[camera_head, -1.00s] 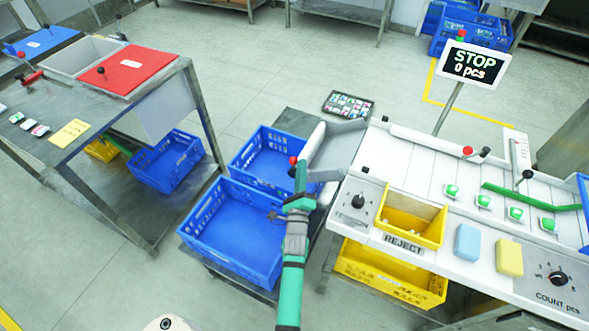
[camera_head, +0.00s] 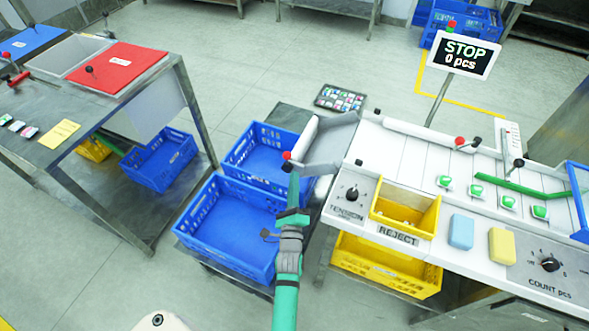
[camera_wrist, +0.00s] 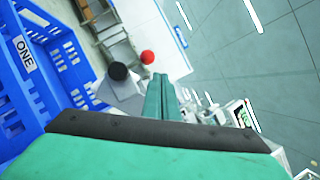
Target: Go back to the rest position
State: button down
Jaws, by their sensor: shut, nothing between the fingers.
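My gripper (camera_head: 294,178) is shut and empty, its green fingers pointing away from me beside the chute at the left end of the white dosing table. In the wrist view my gripper (camera_wrist: 160,98) shows its two fingers pressed together. A red ball knob (camera_head: 286,155) and a black knob (camera_head: 287,167) are just beyond and left of the fingertips. In the wrist view the red knob (camera_wrist: 148,57) and black knob (camera_wrist: 118,71) are close to the tips; I cannot tell whether they touch.
Two blue crates (camera_head: 225,228) (camera_head: 262,160) stand left of my arm. To the right are a yellow reject bin (camera_head: 405,211), blue block (camera_head: 461,232), yellow block (camera_head: 502,246) and several green-topped pieces (camera_head: 475,192). A sign (camera_head: 465,54) reads STOP, 0 pcs. Open floor lies behind.

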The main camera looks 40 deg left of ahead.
jog(key=shift+v, duration=2.1)
jog(key=shift+d, duration=0.15)
jog(key=s+d+f+n+h, duration=0.1)
jog(key=s+d+n+h, duration=0.25)
jog(key=s+d, duration=0.4)
jog(key=s+d+f+n+h, duration=0.25)
jog(key=s+d+n, duration=0.2)
jog(key=d, duration=0.65)
jog(key=s+d+r+n+h, duration=0.3)
jog(key=s+d, duration=0.3)
jog(key=s, duration=0.2)
jog(key=s+d+r+n+g+h, duration=0.1)
jog(key=s+d+r+n+h, duration=0.2)
jog(key=s+d+r+n, duration=0.2)
jog(key=s+d+n, duration=0.1)
jog(key=s, duration=0.2)
jog(key=shift+d+n+g, duration=0.3)
jog(key=shift+d, duration=0.1)
